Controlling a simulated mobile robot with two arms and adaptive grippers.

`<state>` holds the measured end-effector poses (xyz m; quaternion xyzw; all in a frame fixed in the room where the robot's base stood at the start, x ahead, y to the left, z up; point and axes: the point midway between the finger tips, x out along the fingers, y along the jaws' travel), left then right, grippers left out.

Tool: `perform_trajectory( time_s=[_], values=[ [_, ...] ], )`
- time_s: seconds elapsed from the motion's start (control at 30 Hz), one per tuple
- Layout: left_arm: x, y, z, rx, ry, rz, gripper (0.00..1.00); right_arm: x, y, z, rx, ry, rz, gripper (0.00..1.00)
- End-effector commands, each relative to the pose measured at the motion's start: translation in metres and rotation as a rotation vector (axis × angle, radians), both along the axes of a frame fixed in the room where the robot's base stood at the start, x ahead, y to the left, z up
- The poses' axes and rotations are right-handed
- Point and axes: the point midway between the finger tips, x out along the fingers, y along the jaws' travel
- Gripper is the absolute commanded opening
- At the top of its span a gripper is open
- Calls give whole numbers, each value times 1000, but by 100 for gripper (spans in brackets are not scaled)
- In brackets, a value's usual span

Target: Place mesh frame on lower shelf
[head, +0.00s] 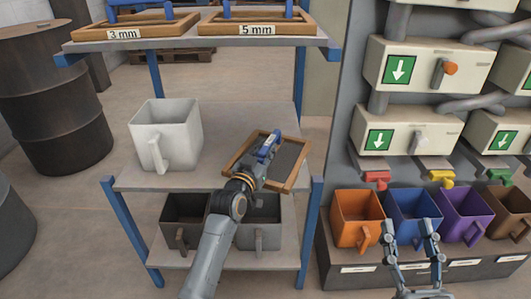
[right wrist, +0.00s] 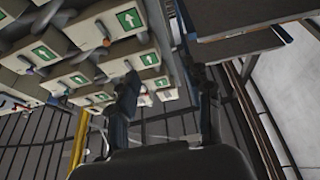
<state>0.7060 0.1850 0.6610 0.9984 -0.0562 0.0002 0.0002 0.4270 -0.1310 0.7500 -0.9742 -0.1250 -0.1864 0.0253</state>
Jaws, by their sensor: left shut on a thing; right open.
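A wooden mesh frame (head: 290,177) with a blue handle is in the head view, at the right part of the middle shelf (head: 225,150). My left gripper (head: 268,150) is shut on its handle. The frame is tilted in the picture; I cannot tell whether it touches the shelf. Two more frames, labelled 3 mm (head: 150,27) and 5 mm (head: 285,22), lie on the top shelf. My right gripper (head: 412,228) is open and empty in front of the coloured bins. Its open fingers also show in the right wrist view (right wrist: 165,105).
A white bin (head: 165,135) stands on the left of the middle shelf. Dark and grey bins (head: 262,218) stand on the bottom shelf. Orange (head: 357,215), blue, purple and brown bins stand under the dispensers at right. A dark barrel (head: 50,95) is at far left.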

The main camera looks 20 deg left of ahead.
Motion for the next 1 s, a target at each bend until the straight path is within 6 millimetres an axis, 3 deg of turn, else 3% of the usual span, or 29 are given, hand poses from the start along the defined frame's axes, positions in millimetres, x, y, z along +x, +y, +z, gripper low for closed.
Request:
perform_trajectory(
  time_s=[0.3, 0.33, 0.4, 0.43, 0.8, 1.0],
  values=[
    [0, 0, -1, 1, -3, 0, 0, 0, 0, 1, 2, -6, 0, 50],
    [0, 0, -2, 0, 1, 0, 26, -1, 0, 2, 2, -8, 0, 50],
    [0, 0, -2, 0, 1, 0, 40, 0, 0, 2, 2, -7, 0, 50],
    [0, 0, -2, 0, 1, 0, 43, 0, 0, 2, 2, -7, 0, 50],
    [-2, 0, 0, 0, 1, 0, 43, 1, 0, 1, -1, 3, 0, 50],
    [-24, 3, 1, 2, 2, 0, 43, 7, -2, -26, -44, 161, -10, 50]
  ],
)
